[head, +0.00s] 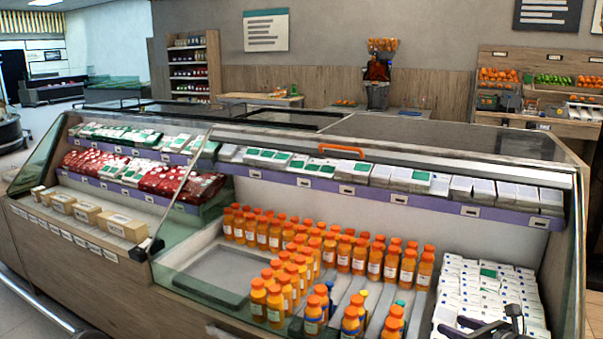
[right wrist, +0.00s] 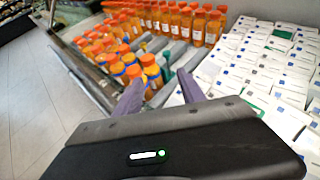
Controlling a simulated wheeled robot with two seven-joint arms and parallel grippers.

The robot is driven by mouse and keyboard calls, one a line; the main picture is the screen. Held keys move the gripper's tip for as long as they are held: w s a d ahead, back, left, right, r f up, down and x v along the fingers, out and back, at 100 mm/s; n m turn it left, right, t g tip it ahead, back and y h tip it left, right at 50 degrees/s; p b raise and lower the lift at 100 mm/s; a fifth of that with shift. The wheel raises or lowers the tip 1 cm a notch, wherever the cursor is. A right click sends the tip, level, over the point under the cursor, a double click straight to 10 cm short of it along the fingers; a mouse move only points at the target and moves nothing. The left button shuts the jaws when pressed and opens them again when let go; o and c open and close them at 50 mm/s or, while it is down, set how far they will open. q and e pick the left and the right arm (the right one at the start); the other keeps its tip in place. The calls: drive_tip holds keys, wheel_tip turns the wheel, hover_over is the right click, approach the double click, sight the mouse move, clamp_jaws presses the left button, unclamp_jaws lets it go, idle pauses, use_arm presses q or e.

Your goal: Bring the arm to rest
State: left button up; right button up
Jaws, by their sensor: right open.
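My right gripper (head: 497,325) shows at the bottom right of the head view, low in front of the white cartons. In the right wrist view its two purple-grey fingers (right wrist: 160,90) stand apart with nothing held between them. They point toward the orange juice bottles (right wrist: 125,55) and the white cartons (right wrist: 255,65) in the chilled case. My left gripper is not in view.
The open chilled display case (head: 205,285) fills the foreground, with rows of orange-capped bottles (head: 345,255) and stacked white cartons (head: 490,285). An orange handle (head: 341,149) lies along its upper edge. A juicer (head: 377,75) stands behind. Floor (right wrist: 30,110) shows left in the wrist view.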

drive_tip(key=s+a+f+n+g+b, duration=0.1)
drive_tip(key=s+a+f+n+g, duration=0.1)
drive_tip(key=a+f, duration=0.35)
drive_tip(key=s+a+f+n+g+b, duration=0.1)
drive_tip(key=s+a+f+n+g, duration=0.15)
drive_tip(key=f, duration=0.55)
drive_tip(key=s+a+f+n+g+h+b, duration=0.1)
drive_tip(key=s+a+f+n+g+b, duration=0.2)
drive_tip(key=s+a+f+n, duration=0.65)
drive_tip(key=s+a+f+n+g+b, duration=0.2)
drive_tip(key=s+a+f+n+g, duration=0.3)
drive_tip(key=s+f, duration=0.75)
use_arm(q)
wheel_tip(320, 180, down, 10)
drive_tip(key=b, duration=0.3)
use_arm(e)
drive_tip(key=s+a+f+n, duration=0.4)
drive_tip(key=s+a+n, duration=0.45)
drive_tip(key=n, duration=0.25)
use_arm(q)
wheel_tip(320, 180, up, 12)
drive_tip(key=p, duration=1.3)
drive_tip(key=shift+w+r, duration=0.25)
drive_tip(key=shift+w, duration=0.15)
use_arm(e)
wheel_tip(320, 180, up, 13)
drive_tip(key=shift+d+f+t, duration=0.15)
drive_tip(key=shift+f+t, duration=0.05)
drive_tip(key=shift+t, duration=0.25)
